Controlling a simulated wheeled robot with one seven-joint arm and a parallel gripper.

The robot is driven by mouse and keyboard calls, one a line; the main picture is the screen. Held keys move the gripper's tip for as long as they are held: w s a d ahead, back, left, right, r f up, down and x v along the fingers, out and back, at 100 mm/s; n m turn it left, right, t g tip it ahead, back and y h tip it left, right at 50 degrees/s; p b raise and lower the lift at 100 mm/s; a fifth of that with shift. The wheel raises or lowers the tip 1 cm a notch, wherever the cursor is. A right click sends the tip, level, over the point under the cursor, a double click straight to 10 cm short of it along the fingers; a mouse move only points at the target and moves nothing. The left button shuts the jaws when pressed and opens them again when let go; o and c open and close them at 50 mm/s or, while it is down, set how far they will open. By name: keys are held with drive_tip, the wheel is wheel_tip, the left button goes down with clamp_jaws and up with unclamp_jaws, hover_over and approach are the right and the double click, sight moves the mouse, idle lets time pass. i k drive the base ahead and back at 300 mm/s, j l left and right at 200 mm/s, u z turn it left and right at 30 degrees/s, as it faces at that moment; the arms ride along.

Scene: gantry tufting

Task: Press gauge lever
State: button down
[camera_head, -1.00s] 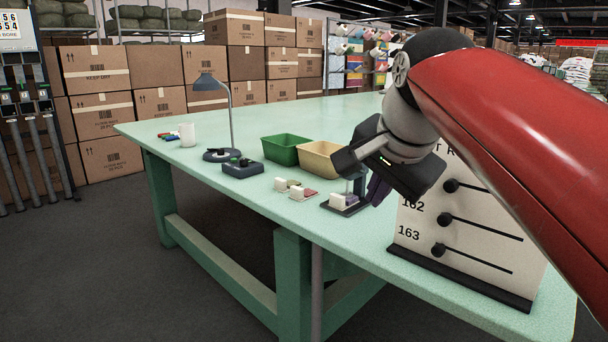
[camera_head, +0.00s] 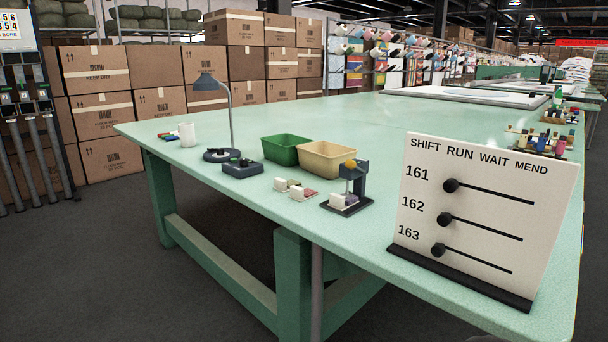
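A small gauge stand (camera_head: 357,178) stands near the front edge of the green table, left of the white board. It has a dark base, a dark blue-grey upright and a yellow-orange knob (camera_head: 350,164) near its top. I cannot tell the lever's exact shape at this size. A white block (camera_head: 338,200) and a small purple piece (camera_head: 351,199) sit at the foot of the stand. My gripper and arm are out of view.
The table (camera_head: 270,118) holds a green bin (camera_head: 287,141), a tan bin (camera_head: 308,163), a lamp (camera_head: 231,115), a dark box (camera_head: 242,170) and small white-and-red samples (camera_head: 304,194). A slider board (camera_head: 480,200) stands at the right. The table's middle is clear.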

sight(350, 163)
drive_tip(key=i+j+z, duration=0.1)
drive_tip(key=j, duration=0.25)
drive_tip(key=i+j+z, duration=0.1)
drive_tip(key=i+j, duration=0.2)
drive_tip(key=i+j+z, duration=0.1)
drive_tip(key=j, duration=0.4)
drive_tip(key=i, duration=0.05)
